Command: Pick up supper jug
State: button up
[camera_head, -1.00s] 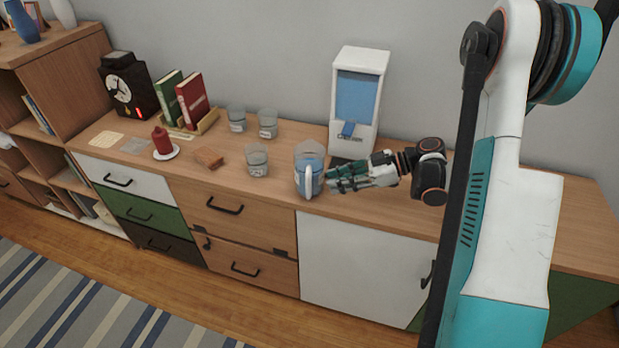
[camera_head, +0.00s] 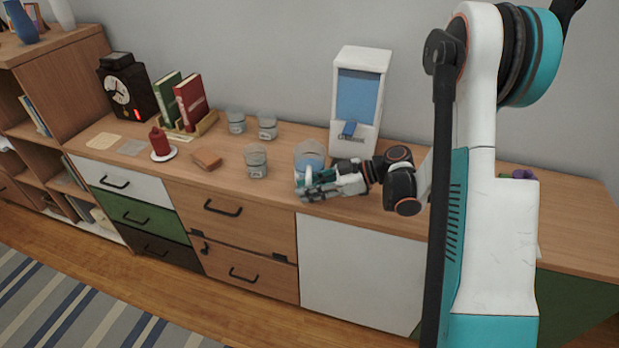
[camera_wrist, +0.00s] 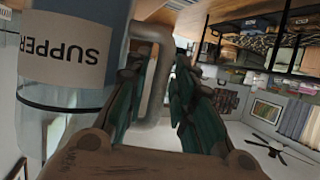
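The supper jug (camera_head: 309,156) is a clear jug with blue contents, standing on the wooden sideboard top near its front edge. My gripper (camera_head: 306,186) is in front of it and hides its lower part and handle in the head view. In the wrist view the jug's side fills the left, with a label (camera_wrist: 65,50) reading "SUPPER" upside down. Its grey handle (camera_wrist: 157,85) stands between the two fingers of my gripper (camera_wrist: 160,75). The fingers are apart, with a gap visible to the right finger. The left finger is close to the handle; contact is unclear.
A white dispenser (camera_head: 367,92) with a blue front stands just behind the jug. A glass (camera_head: 256,161) stands to its left, with two more glasses behind. A brown block (camera_head: 206,158) and a red candle (camera_head: 160,142) are further left. The sideboard's front edge (camera_head: 270,199) is close.

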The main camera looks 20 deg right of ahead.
grip_shut()
jog(key=shift+r, duration=0.1)
notch_tip(320, 180, up, 20)
jog(key=p, duration=0.7)
